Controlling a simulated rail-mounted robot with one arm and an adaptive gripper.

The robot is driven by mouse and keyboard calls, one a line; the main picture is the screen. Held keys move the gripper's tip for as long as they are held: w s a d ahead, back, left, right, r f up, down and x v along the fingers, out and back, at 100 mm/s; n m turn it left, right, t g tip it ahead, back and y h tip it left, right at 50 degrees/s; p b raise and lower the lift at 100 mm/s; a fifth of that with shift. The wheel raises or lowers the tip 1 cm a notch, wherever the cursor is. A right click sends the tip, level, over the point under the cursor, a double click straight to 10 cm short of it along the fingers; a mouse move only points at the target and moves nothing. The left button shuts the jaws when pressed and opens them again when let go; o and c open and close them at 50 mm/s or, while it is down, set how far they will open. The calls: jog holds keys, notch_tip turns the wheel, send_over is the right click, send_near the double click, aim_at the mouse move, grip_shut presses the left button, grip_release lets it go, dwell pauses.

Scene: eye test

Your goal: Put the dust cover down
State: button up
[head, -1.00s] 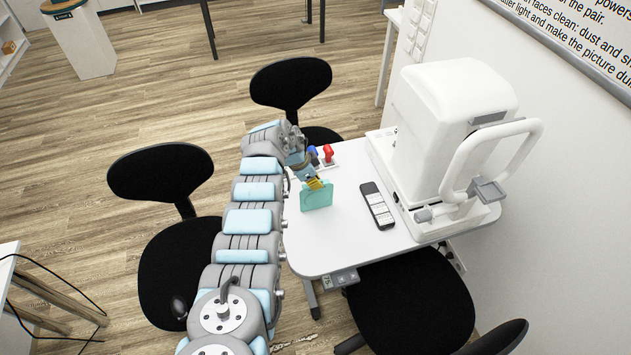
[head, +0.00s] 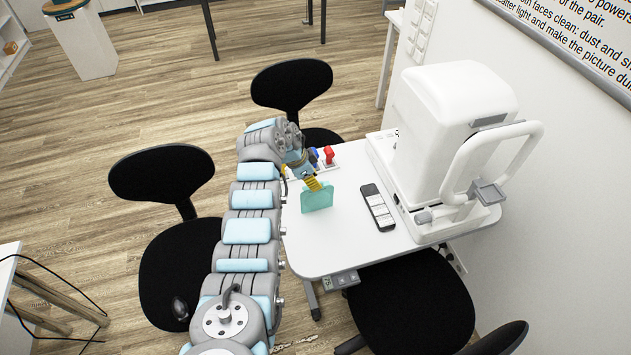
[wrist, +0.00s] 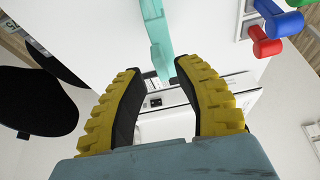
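The dust cover (head: 318,199) is a teal, see-through flat piece, upright at the left part of the white table (head: 330,258). In the wrist view the dust cover (wrist: 160,38) shows edge-on as a narrow strip, its end between my fingertips. My gripper (head: 314,184) has yellow-ribbed fingers and reaches down to the cover's top edge. I cannot tell whether the cover's lower edge touches the table.
A dark handset (head: 377,207) lies right of the cover. A large white instrument (head: 450,130) fills the table's right side. A red piece (head: 328,154) and a blue piece (head: 313,155) stand behind the cover. Black chairs (head: 162,175) surround the table. The table's front left is clear.

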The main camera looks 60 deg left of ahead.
jog(key=v, duration=0.9)
jog(key=shift+r, duration=0.4)
jog(key=shift+s, duration=0.1)
